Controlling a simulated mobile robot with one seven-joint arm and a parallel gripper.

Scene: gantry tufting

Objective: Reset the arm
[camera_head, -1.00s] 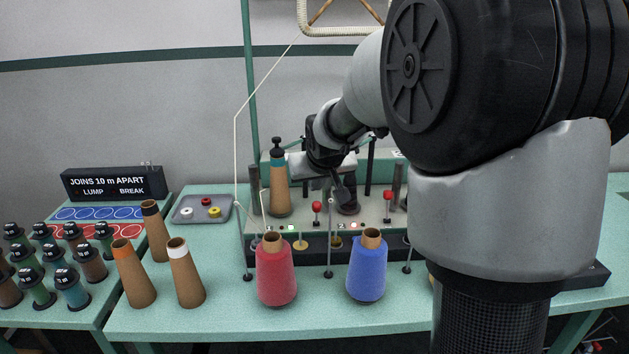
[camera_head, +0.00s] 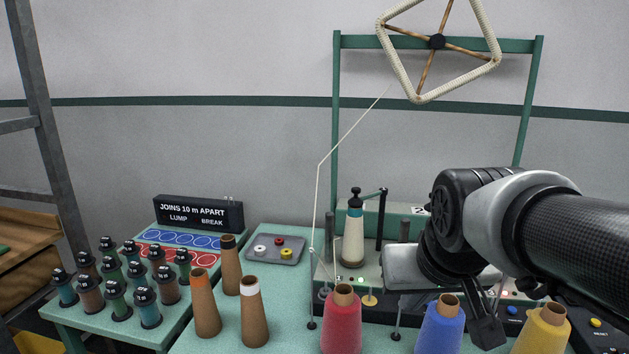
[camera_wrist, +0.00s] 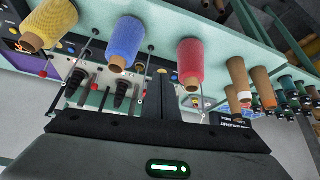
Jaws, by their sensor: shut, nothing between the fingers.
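My gripper (camera_head: 487,328) hangs at the lower right of the head view, at the end of my bent arm. Its dark finger points down, between the blue cone (camera_head: 441,322) and the yellow cone (camera_head: 543,330) in the picture. In the wrist view the fingers (camera_wrist: 156,92) stand close together with nothing between them. Beyond them the yellow, blue and red cones show along the bench edge, seen at a tilt.
A red cone (camera_head: 342,325) stands at the bench front. A pale cone (camera_head: 353,235) sits upright on the machine. Brown cones (camera_head: 206,308) stand to the left, near a grey tray (camera_head: 275,250). Several small capped spools (camera_head: 116,300) fill the left table. A thread runs up to a frame reel (camera_head: 437,41).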

